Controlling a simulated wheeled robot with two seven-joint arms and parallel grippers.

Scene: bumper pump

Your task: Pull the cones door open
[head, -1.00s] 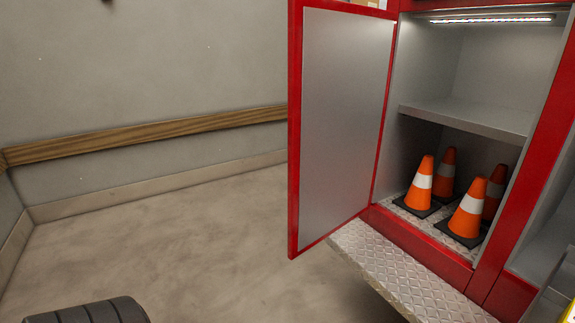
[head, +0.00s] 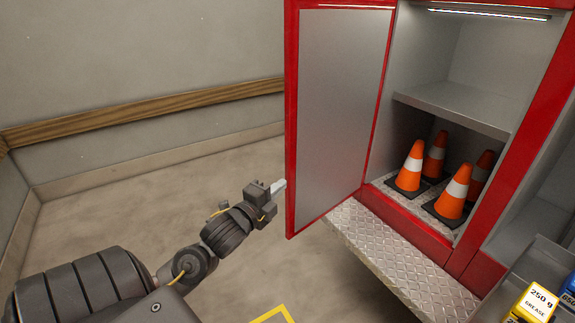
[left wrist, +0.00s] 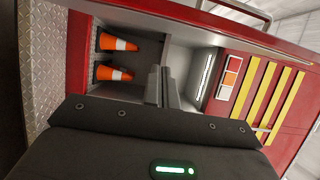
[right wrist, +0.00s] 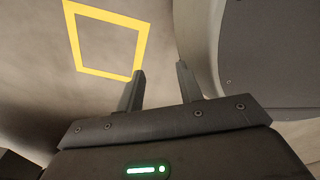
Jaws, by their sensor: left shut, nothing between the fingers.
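The cones door (head: 342,110), a grey panel in a red frame, stands swung open to the left of its compartment in the head view. Inside the compartment several orange cones (head: 411,168) with white bands stand under a grey shelf (head: 455,112). My left gripper (head: 280,185) is shut and empty, its tips close to the door's free outer edge; I cannot tell whether they touch. In the left wrist view its fingers (left wrist: 161,86) are together, with two cones (left wrist: 118,42) beyond. My right gripper (right wrist: 160,82) is open and empty in the right wrist view.
A diamond-plate step (head: 400,262) juts out below the compartment. A tray with a yellow grease box (head: 535,302) is at the lower right. A yellow floor marking (right wrist: 110,70) lies below. The floor left of the door is clear up to the wall.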

